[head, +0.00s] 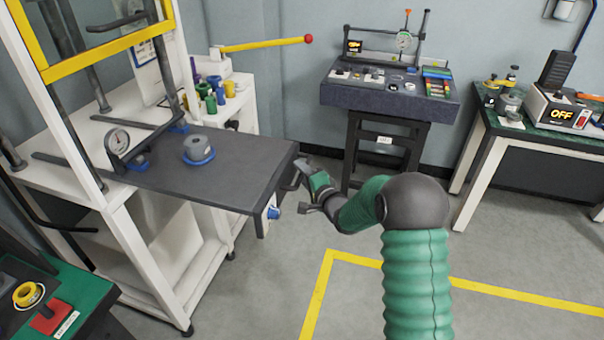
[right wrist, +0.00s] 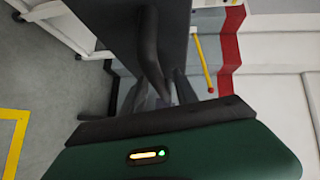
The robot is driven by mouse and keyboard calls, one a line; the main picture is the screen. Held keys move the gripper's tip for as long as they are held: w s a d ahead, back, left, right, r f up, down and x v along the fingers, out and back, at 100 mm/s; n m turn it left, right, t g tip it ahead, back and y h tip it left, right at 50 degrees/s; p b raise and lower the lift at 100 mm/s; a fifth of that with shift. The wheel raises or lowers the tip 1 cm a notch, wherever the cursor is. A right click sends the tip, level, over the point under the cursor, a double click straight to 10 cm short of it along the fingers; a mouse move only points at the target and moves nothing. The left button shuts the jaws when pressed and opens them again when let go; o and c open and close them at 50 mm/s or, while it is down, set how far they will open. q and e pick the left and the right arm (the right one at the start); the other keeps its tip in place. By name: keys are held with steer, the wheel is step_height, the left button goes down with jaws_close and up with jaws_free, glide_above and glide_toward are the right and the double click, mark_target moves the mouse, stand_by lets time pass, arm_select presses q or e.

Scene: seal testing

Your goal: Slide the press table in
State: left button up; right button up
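The press table (head: 225,175) is a dark grey slab sticking out to the right from the white press frame (head: 125,225) in the head view. A round grey piece with a blue base (head: 199,150) sits on it. A dark handle (head: 291,181) is at its right end. My right gripper (head: 304,187) is at this end, its fingers apart beside the handle. In the right wrist view the dark handle (right wrist: 151,55) reaches down between the fingers of my right gripper (right wrist: 161,92); contact cannot be told. My left gripper is not in view.
A pressure gauge (head: 118,141) stands near the press frame. A yellow lever with a red knob (head: 265,44) juts out behind the table. A dark test bench (head: 390,95) stands at the back, and a green-topped bench (head: 540,125) at right. The floor in front is clear.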

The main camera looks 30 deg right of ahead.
steer(key=shift+d+f, duration=0.1)
steer(key=shift+d, duration=0.15)
steer(key=c, duration=0.4)
steer(key=shift+a, duration=0.25)
jaws_close()
steer(key=shift+a, duration=0.15)
